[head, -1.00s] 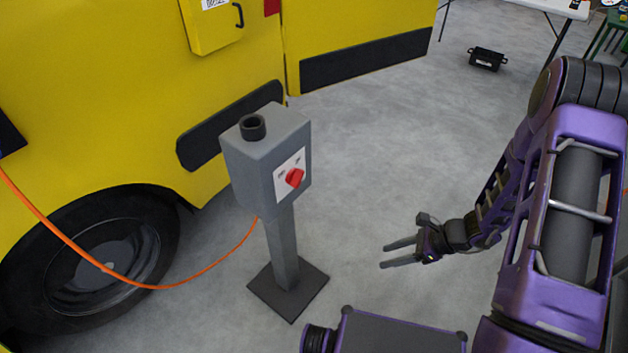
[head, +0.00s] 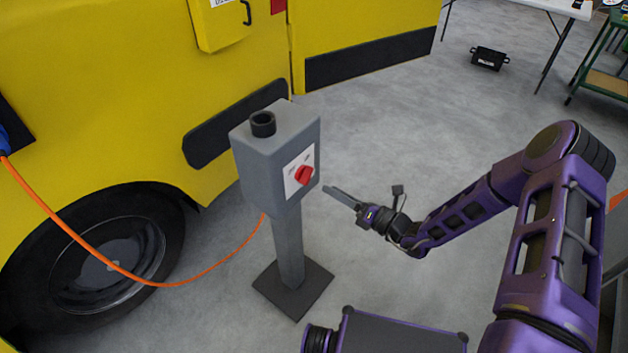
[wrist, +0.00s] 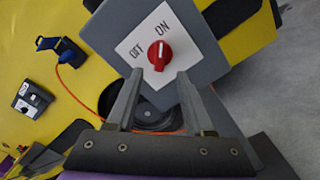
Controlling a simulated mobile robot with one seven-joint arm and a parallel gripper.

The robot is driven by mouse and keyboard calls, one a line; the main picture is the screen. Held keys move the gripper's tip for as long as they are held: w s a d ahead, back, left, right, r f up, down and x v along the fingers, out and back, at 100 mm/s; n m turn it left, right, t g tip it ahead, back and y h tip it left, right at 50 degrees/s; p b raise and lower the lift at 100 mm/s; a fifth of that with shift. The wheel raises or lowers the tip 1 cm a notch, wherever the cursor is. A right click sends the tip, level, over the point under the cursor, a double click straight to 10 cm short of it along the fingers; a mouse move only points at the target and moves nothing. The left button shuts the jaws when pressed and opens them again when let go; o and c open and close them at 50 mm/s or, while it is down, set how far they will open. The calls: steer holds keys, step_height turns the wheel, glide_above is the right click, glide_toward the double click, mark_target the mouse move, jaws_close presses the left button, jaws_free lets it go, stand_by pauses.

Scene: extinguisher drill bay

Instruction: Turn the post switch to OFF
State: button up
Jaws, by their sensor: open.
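The grey post switch (head: 262,165) stands upright on a dark square base, its front face towards my gripper. A red knob (head: 304,175) sits on a white plate (head: 291,179) on that face. In the wrist view the knob (wrist: 160,55) shows between and beyond my fingertips, and the plate (wrist: 180,43) reads OFF to the left and ON above. The knob's ridge appears to point towards ON. My gripper (head: 328,191) is open and empty, to the right of the knob and apart from it. In the wrist view its fingers (wrist: 158,80) spread below the knob.
A yellow vehicle (head: 120,70) with a black wheel (head: 110,262) stands behind and left of the post. An orange cable (head: 75,237) runs from it towards the post. A black crate (head: 488,58) lies on the floor at the back.

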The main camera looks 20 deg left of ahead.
mark_target(310, 178)
steer(key=x, duration=0.7)
steer(key=shift+a, duration=0.15)
jaws_close()
